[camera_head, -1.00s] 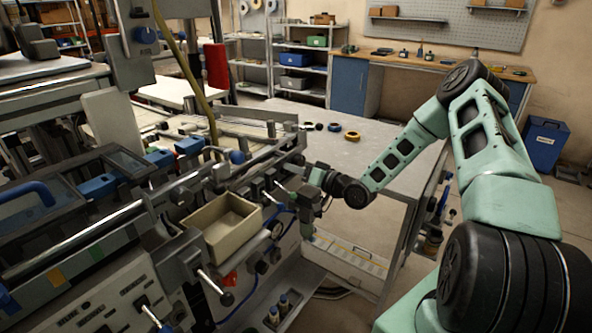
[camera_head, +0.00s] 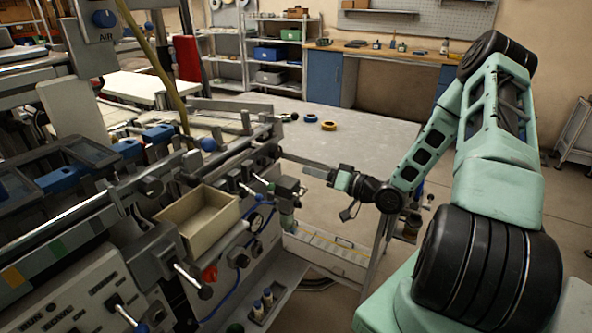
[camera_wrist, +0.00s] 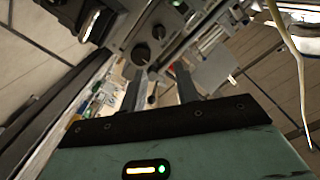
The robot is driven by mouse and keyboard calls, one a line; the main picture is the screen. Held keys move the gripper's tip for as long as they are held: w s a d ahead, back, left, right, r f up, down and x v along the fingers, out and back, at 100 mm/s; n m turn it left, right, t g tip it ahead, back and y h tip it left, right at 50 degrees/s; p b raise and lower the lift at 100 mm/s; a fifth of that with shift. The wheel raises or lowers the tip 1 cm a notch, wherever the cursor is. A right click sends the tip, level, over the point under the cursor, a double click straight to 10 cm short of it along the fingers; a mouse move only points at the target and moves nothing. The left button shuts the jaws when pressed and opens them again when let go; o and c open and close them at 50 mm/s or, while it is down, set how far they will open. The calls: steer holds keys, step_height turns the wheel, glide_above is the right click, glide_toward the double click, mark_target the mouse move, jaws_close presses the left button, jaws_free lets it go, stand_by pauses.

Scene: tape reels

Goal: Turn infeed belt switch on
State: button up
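A control panel (camera_head: 70,308) with small labels, knobs and levers is at the lower left of the head view. I cannot read which control is the infeed belt switch. One lever with a dark tip (camera_head: 188,276) sticks out of the panel's right part. My gripper (camera_head: 281,160) is right of the machine's front, its fingers pointing left toward it. In the wrist view the two fingers (camera_wrist: 160,86) are apart with nothing visible between them. Beyond them a grey panel shows a round dark knob (camera_wrist: 140,55), a second knob (camera_wrist: 158,32) and a green light (camera_wrist: 177,3).
An open beige box (camera_head: 200,243) sits on the machine's front, left of my gripper. Levers and blue hoses stick out below it. A grey table (camera_head: 360,140) with small tape reels (camera_head: 328,126) lies behind my gripper. Open floor is at the right.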

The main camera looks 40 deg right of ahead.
steer(key=v, duration=0.3)
steer(key=shift+s+d, duration=0.1)
steer(key=shift+s, duration=0.2)
stand_by(0.3)
steer(key=w+a+f+n+g+h, duration=0.2)
steer(key=w+a+f+n+g, duration=0.15)
steer(key=g, duration=0.25)
steer(key=s+a+r+n+g+h, duration=0.1)
steer(key=s+a+r+n+g, duration=0.1)
steer(key=s+a+r, duration=0.3)
steer(key=s+a+r+n+g+h+p, duration=0.1)
steer(key=s+a+r+n+g, duration=0.2)
steer(key=s+a, duration=0.9)
steer(key=s+a+r+n+g+h+p, duration=0.1)
steer(key=s+a+r+g, duration=0.5)
steer(key=a, duration=0.9)
steer(key=s+r+n, duration=0.1)
steer(key=s, duration=0.2)
steer(key=shift+a+r+h, duration=0.25)
steer(key=shift+a+h, duration=0.05)
